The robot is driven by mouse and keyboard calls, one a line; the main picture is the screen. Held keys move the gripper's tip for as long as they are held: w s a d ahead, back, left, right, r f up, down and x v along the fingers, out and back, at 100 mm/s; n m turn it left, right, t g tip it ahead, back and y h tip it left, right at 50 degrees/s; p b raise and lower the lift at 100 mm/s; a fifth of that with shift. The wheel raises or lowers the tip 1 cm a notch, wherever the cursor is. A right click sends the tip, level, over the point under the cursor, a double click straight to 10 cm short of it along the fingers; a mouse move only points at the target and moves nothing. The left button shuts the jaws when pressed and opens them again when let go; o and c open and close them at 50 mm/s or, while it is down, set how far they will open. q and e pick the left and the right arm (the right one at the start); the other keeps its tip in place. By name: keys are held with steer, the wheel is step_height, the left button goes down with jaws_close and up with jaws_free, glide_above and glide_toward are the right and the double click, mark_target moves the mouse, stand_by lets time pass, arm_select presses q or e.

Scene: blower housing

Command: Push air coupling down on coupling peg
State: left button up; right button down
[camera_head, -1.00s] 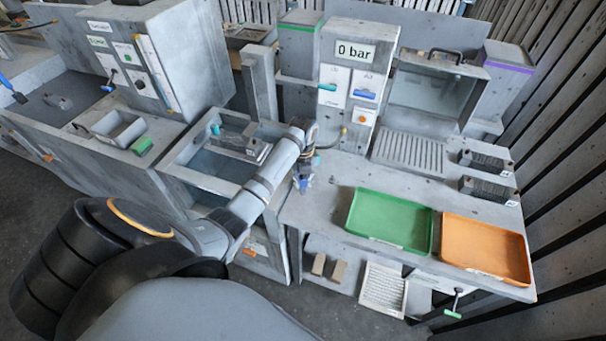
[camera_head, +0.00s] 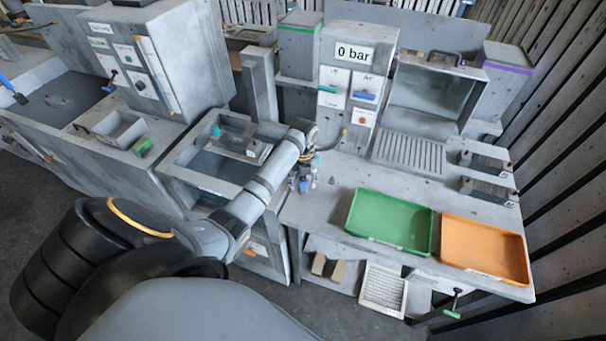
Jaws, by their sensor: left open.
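My left arm comes in from the left, and its gripper (camera_head: 304,186) points down at the left end of the grey bench, left of the 0 bar panel. The jaws are open, small and partly blurred. My right gripper is not in view.
The panel (camera_head: 355,55) reads 0 bar. A green tray (camera_head: 390,247) and an orange tray (camera_head: 485,275) lie on the bench to the right. A slotted grate (camera_head: 408,152) lies before a clear-fronted box (camera_head: 432,90). A sunken basin (camera_head: 205,165) is left of the gripper.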

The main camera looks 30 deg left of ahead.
arm_select(q)
steer(key=shift+r, duration=0.35)
step_height(320, 180, up, 7)
steer(key=shift+f, duration=0.1)
stand_by(0.4)
